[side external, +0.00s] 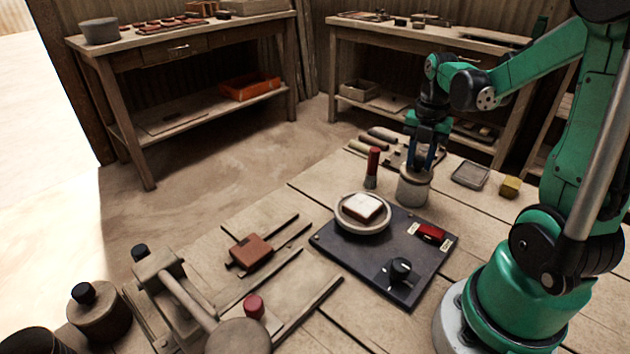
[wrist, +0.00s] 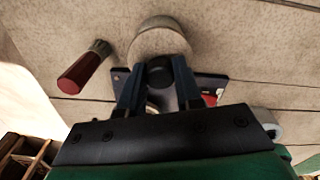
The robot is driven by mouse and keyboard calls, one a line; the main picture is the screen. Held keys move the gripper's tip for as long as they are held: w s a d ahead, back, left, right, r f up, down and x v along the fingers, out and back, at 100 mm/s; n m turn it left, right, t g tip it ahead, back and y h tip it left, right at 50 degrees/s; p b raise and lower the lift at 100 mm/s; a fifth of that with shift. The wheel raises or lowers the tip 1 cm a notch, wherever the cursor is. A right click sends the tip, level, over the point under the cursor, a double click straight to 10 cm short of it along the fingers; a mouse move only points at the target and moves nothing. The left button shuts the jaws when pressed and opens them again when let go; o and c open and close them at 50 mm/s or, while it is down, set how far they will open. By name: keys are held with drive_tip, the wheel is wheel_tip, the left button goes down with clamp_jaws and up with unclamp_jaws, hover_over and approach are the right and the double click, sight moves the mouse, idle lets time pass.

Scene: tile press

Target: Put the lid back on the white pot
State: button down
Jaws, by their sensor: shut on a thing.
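The white pot (side external: 413,190) stands on the table just behind the dark plate, below my gripper (side external: 421,164). Its pale, round lid (side external: 412,173) is at the pot's mouth; I cannot tell whether it is fully seated or slightly above the rim. In the wrist view, the lid's dark knob (wrist: 159,72) is between the two fingers of my gripper (wrist: 159,80), which is shut on it. The pale round shape of the lid (wrist: 160,44) shows beyond the fingertips, and the pot is mostly hidden there.
A red-handled brush (side external: 373,168) stands close left of the pot. The dark plate (side external: 335,250) bears a bowl (side external: 345,219) with a white-topped block, a red switch (side external: 432,232) and a black knob (side external: 400,270). A glass dish (side external: 470,175) and yellow block (side external: 511,187) lie right.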

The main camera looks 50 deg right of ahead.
drive_tip(key=shift+f, duration=0.1)
idle(0.6)
drive_tip(key=shift+c, duration=0.2)
unclamp_jaws()
idle(0.4)
drive_tip(key=shift+r, duration=3.5)
clamp_jaws()
